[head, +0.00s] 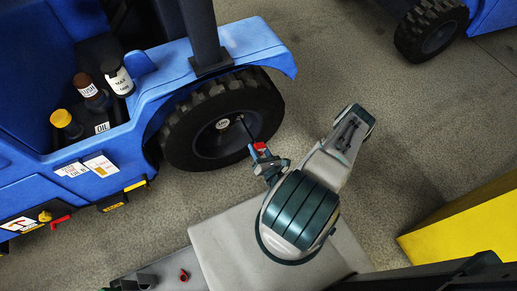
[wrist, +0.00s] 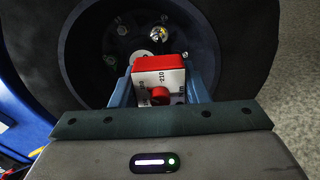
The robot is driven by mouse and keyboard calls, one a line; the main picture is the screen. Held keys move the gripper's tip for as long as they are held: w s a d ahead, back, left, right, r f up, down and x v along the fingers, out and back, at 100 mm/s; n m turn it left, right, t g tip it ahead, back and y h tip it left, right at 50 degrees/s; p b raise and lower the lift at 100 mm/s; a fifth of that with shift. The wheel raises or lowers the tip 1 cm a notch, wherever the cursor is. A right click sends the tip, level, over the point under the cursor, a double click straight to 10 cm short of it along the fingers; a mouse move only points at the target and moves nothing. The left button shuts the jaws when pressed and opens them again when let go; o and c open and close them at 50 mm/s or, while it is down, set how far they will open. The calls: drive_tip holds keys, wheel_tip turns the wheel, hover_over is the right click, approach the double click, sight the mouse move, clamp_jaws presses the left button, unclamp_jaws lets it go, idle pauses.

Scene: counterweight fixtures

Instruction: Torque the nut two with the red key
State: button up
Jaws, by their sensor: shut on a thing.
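The red key (head: 260,146) has a red body, with a white scale face and a red knob in the wrist view (wrist: 160,80). My gripper (head: 264,160), also in the wrist view (wrist: 160,92), is shut on it, its blue fingers on either side. A thin dark shaft runs from the key into the wheel (head: 180,135) of the blue vehicle. The shaft's tip and any contact with a nut are hidden or too small to tell. A bright nut (wrist: 154,34) shows on the wheel's dark hub, above the key. I cannot tell which nut is number two.
The blue vehicle's fender (head: 240,42) overhangs the wheel. Several bottles, one with a yellow cap (head: 66,122), stand on the vehicle at left. A yellow block (head: 465,225) is at the right. A small red item (head: 183,274) lies at the bottom. Grey floor is open right of the wheel.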

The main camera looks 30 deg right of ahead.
sight(254, 141)
drive_tip(key=shift+w, duration=1.85)
idle(0.8)
drive_tip(key=shift+m+b, duration=0.3)
drive_tip(key=m+b, duration=0.1)
drive_tip(key=m, duration=0.4)
drive_tip(key=shift+b, duration=0.35)
drive_tip(key=shift+m, duration=0.6)
drive_tip(key=m+b, duration=0.1)
drive_tip(key=m, duration=0.4)
drive_tip(key=shift+b, duration=0.4)
drive_tip(key=shift+a, duration=0.1)
